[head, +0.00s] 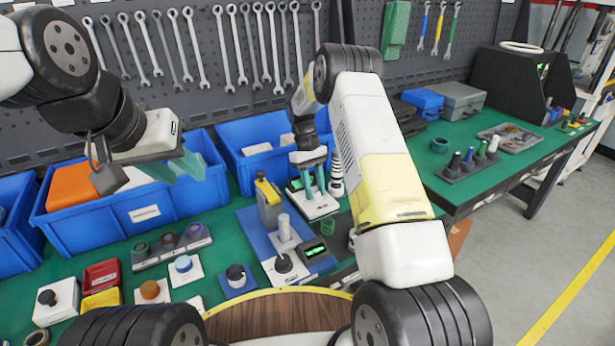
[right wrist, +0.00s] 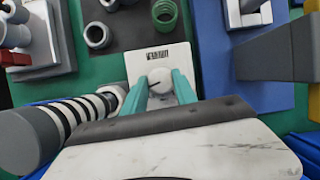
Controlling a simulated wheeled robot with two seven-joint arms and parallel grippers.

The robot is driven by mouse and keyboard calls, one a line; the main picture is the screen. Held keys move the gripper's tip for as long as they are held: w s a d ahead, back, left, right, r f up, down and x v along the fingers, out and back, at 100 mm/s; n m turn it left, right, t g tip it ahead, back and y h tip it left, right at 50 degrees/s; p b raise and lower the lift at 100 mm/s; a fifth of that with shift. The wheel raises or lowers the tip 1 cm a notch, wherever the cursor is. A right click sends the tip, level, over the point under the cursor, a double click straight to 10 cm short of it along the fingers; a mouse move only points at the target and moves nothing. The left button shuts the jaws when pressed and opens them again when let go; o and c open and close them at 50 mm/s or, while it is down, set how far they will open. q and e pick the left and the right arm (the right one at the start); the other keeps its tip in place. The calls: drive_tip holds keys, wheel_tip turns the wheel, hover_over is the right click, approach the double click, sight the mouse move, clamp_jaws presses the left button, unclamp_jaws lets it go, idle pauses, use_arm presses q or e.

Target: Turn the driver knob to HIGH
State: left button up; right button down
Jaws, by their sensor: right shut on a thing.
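The driver knob (right wrist: 160,82) is round and white with a dark pointer line. It sits on a white plate (right wrist: 143,62) with a small dark label too small to read. In the right wrist view, the teal fingers of my right gripper (right wrist: 159,86) are shut on the knob from both sides. In the head view, my right gripper (head: 315,188) points down at the white driver unit (head: 318,210), and its fingers hide the knob. My left gripper (head: 182,168) hangs above a blue bin, its teal fingers apart and empty.
A black-and-white ringed cylinder (head: 336,175) stands close beside my right gripper. A grey and yellow tool (head: 268,200) stands left of it on a blue mat. Blue bins (head: 145,213) line the back. A green ring (head: 327,225) lies in front.

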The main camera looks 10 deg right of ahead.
drive_tip(key=shift+m+y, duration=0.3)
drive_tip(key=shift+m, duration=0.2)
drive_tip(key=c, duration=1)
unclamp_jaws()
drive_tip(key=v, duration=0.7)
drive_tip(key=shift+r, duration=0.3)
drive_tip(key=shift+w, duration=0.15)
